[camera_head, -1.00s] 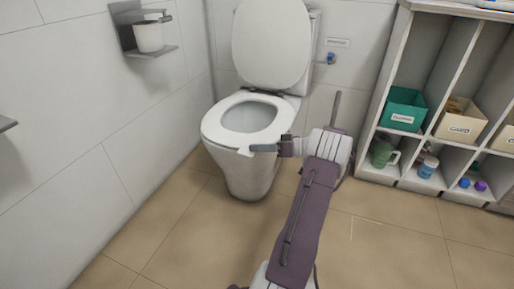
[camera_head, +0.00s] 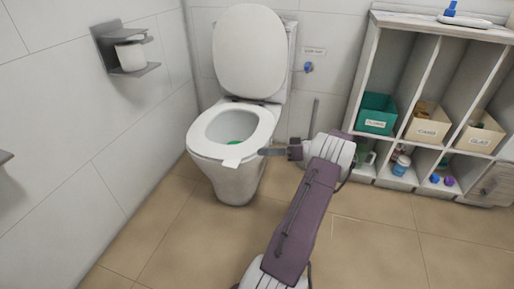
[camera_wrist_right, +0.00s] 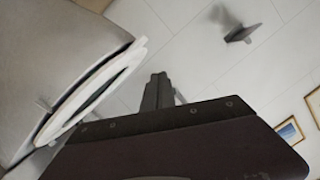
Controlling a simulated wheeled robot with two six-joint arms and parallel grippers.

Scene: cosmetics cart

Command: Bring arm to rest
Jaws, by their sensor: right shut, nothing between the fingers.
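My right arm reaches up from the bottom of the head view. Its gripper (camera_head: 268,152) is shut and empty at the right front edge of the white toilet (camera_head: 238,185). I cannot tell whether the fingertips touch the seat. In the right wrist view the closed fingers (camera_wrist_right: 157,92) point away from the camera, with the toilet (camera_wrist_right: 45,75) tilted at left. My left gripper is not in view.
A shelf unit (camera_head: 368,60) with labelled bins stands at right. A wall holder (camera_head: 108,50) is at left. The front floor is clear.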

